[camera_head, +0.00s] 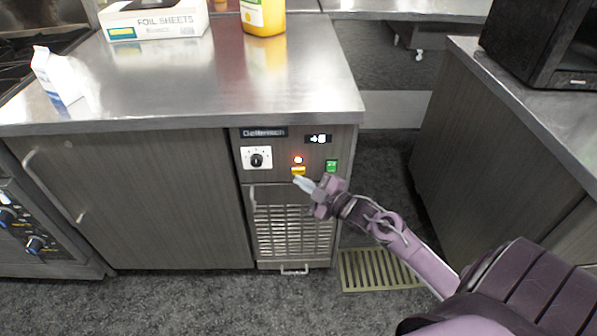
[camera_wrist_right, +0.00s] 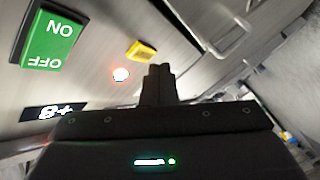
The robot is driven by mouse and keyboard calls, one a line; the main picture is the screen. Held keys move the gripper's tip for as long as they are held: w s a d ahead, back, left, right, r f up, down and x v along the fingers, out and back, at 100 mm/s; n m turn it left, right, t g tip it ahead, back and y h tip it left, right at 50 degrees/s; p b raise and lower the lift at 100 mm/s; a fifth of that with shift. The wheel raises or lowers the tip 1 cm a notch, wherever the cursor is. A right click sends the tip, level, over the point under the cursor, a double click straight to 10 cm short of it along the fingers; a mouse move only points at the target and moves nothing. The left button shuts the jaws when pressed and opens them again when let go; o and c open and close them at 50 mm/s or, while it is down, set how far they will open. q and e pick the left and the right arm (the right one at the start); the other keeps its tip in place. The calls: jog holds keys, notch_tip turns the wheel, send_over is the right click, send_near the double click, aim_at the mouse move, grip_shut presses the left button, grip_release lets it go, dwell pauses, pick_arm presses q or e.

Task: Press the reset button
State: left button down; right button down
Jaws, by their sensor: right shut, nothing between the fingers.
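A small yellow button (camera_head: 298,170) sits on the front control panel of the counter unit, just below a lit red light (camera_head: 298,160). In the right wrist view the yellow button (camera_wrist_right: 141,51) and the glowing light (camera_wrist_right: 121,74) are close in front of the fingers. I see no label naming the reset button. My right gripper (camera_head: 302,183) is shut and empty, its fingertips just below the yellow button in the head view. The fingers (camera_wrist_right: 158,84) look apart from the button in the wrist view. My left gripper is not in view.
A green ON/OFF switch (camera_head: 331,165), a black dial (camera_head: 257,159) and a small display (camera_head: 318,139) share the panel. A vent grille (camera_head: 290,232) lies below. The steel countertop (camera_head: 230,85) overhangs above. Open floor (camera_head: 385,180) lies between this unit and the right counter.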

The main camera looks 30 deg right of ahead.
jog(key=shift+w+d, duration=0.1)
jog(key=shift+w, duration=0.05)
dwell(0.6)
jog(key=shift+w+d, duration=0.15)
jog(key=shift+w, duration=0.1)
jog(key=shift+w+d, duration=0.2)
jog(key=shift+w, duration=0.15)
dwell(0.8)
jog(key=shift+s, duration=0.1)
jog(key=shift+s+a+p, duration=0.45)
jog(key=shift+s, duration=0.2)
